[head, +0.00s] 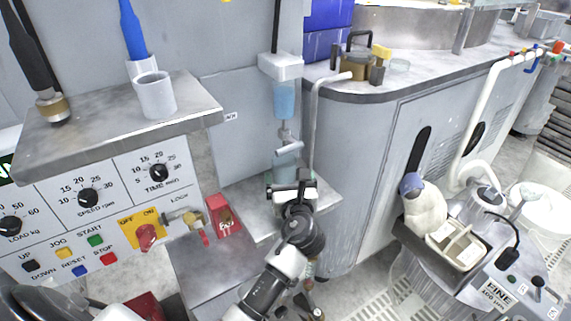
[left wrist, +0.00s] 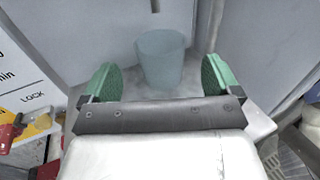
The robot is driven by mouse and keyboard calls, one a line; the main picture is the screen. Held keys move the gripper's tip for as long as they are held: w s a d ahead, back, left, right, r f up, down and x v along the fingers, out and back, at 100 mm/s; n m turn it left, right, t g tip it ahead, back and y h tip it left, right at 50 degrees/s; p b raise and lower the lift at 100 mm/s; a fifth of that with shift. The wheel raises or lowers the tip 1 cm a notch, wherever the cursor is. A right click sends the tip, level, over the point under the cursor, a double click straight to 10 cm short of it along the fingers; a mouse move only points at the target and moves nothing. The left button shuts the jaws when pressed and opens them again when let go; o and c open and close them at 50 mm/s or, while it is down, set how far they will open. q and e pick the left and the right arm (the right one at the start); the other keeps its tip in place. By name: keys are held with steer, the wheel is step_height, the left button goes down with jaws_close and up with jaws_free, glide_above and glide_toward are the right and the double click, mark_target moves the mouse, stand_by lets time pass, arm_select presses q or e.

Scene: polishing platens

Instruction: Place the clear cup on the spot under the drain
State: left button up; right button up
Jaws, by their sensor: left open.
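The clear cup (left wrist: 160,62) is translucent, pale blue and upright on a small grey ledge (left wrist: 258,122). In the left wrist view it stands beyond my left gripper (left wrist: 160,80), roughly centred between the two green finger pads, which look apart from it. The gripper is open. In the head view the left gripper (head: 291,188) is at the ledge and partly hides the cup (head: 285,163). The drain (head: 284,136) hangs above the cup, below a blue-filled vessel. A thin tube end (left wrist: 155,6) shows above the cup in the wrist view. My right gripper is not in view.
A control panel with knobs (head: 88,198) and a red lock box (head: 222,214) are left of the ledge. A shelf (head: 105,130) above the panel holds a white cup (head: 154,94). A curved pipe (head: 314,115) runs close to the drain's right. A grey cabinet (head: 370,165) stands right.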

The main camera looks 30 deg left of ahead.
arm_select(q)
steer(key=v, duration=0.5)
steer(key=shift+s, duration=0.1)
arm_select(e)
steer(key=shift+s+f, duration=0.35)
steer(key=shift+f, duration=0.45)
arm_select(q)
steer(key=shift+d, duration=0.1)
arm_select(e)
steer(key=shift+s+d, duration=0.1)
